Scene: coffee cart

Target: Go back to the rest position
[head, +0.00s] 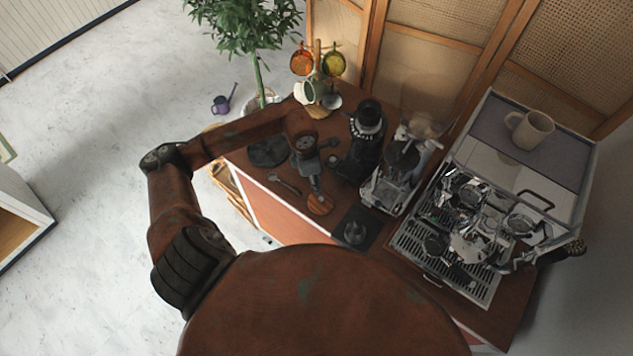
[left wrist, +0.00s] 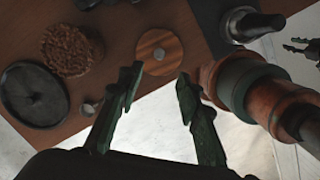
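My left arm reaches in from the left in the head view, with its forearm over the cart's left end. My left gripper (head: 316,190) points down close to a round wooden disc (head: 320,204). In the left wrist view my left gripper (left wrist: 158,82) has its two dark green fingers spread wide, with nothing between them. The wooden disc (left wrist: 160,52), with a small metal centre, lies on the counter just beyond the fingertips. My right gripper (left wrist: 301,48) shows small at the right edge of the left wrist view, its prongs apart and empty. I cannot make it out in the head view.
Around the left gripper are a dark round lid (left wrist: 33,93), a brown grainy round item (left wrist: 70,50) and a metal tamper (head: 355,232) on a dark mat. A grinder (head: 368,135), an espresso machine (head: 470,225) and a mug rack (head: 318,65) stand behind.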

